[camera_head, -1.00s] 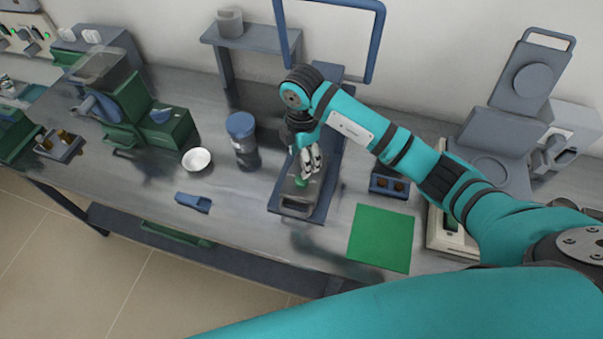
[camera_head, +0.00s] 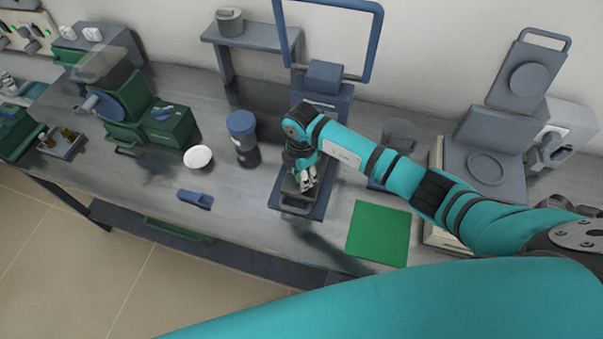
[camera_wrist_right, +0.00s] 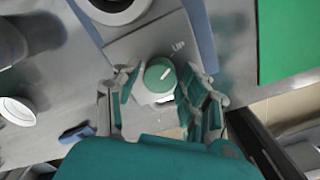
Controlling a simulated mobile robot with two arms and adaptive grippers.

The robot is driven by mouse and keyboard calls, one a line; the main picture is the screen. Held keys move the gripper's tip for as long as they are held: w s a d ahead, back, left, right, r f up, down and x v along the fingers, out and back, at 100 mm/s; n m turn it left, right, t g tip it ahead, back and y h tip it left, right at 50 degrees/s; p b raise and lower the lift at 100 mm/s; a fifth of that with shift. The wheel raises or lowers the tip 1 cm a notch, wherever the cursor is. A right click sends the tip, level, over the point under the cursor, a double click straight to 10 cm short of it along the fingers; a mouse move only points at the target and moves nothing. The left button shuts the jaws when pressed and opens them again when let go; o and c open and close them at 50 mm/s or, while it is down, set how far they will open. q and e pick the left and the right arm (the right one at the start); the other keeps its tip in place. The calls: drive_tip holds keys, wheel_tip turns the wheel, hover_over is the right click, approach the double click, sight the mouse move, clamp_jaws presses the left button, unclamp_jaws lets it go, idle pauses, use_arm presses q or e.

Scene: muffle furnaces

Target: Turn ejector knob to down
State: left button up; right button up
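The ejector knob (camera_wrist_right: 160,75) is a round green knob on a small white mount, at the front end of a grey press base (camera_head: 295,202). My right gripper (camera_wrist_right: 161,84) has its two fingers spread, one on each side of the knob in the wrist view. A small gap shows at the left finger; whether the right finger touches is unclear. In the head view my right gripper (camera_head: 306,184) is low over the press base and mostly hides the knob. My left gripper is in neither view.
A blue-capped jar (camera_head: 243,138) and a white bowl (camera_head: 198,157) stand left of the press. A blue handle frame (camera_head: 372,45) rises behind it. A green mat (camera_head: 379,233) lies to the right. A blue scoop-like piece (camera_head: 196,199) lies at the front left.

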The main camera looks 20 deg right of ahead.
drive_tip(key=c, duration=0.8)
drive_tip(key=shift+n, duration=0.4)
drive_tip(key=n+b, duration=0.3)
drive_tip(key=n, duration=0.1)
drive_tip(key=shift+f+n, duration=0.1)
drive_tip(key=shift+n, duration=0.3)
drive_tip(key=n+b, duration=0.4)
drive_tip(key=n, duration=0.1)
drive_tip(key=shift+w+b, duration=0.1)
drive_tip(key=shift+b, duration=0.25)
drive_tip(key=shift+n+b, duration=0.85)
drive_tip(key=shift+n, duration=0.25)
drive_tip(key=n+b, duration=0.7)
drive_tip(key=shift+n+b, duration=1.8)
drive_tip(key=shift+n, duration=0.3)
drive_tip(key=shift+r, duration=0.25)
